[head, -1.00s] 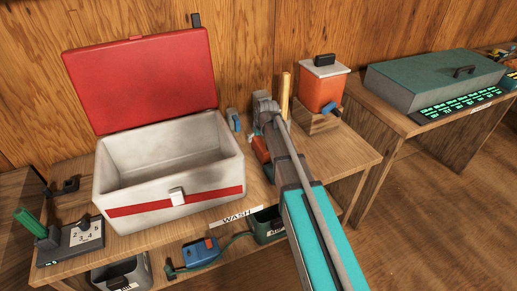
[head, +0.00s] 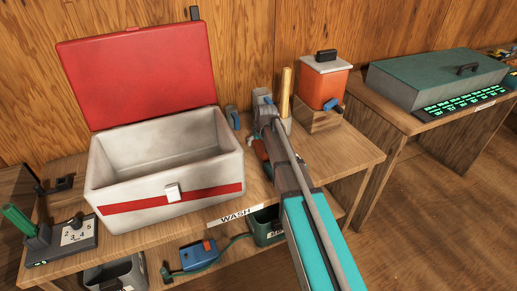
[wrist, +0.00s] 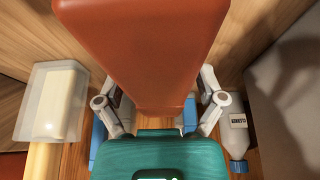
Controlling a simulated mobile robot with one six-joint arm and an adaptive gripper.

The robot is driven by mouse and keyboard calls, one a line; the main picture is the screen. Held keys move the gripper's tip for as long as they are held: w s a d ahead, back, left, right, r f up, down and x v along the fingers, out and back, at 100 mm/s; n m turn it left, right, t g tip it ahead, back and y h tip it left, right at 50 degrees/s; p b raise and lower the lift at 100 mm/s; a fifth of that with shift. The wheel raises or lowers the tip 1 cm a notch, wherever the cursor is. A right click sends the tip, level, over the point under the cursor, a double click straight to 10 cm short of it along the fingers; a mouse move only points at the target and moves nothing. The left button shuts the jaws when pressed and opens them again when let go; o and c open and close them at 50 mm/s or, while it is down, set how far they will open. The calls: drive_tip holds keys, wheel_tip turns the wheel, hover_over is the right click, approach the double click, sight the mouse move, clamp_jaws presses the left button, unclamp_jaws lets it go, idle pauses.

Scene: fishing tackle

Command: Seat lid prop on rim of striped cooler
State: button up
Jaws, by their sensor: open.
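The striped cooler (head: 150,207) is white with a red band and a latch; it stands on the left of the bench. Its red lid (head: 140,75) is open and leans back, and the inside looks empty. My gripper (wrist: 158,118) is open in the wrist view, one finger on each side of an orange-red object (wrist: 143,50). I cannot tell whether it touches the object. In the head view my arm partly hides this orange-red object (head: 258,152), to the right of the cooler. I cannot tell for sure whether it is the lid prop.
A labelled bottle with a blue cap (wrist: 238,130) and a translucent container (wrist: 50,110) flank the gripper. An orange bucket (head: 324,88) stands on a wooden block at the back right. A device with a green handle (head: 70,240) sits at the front left. Bins are below.

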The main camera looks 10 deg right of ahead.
idle(0.6)
clamp_jaws()
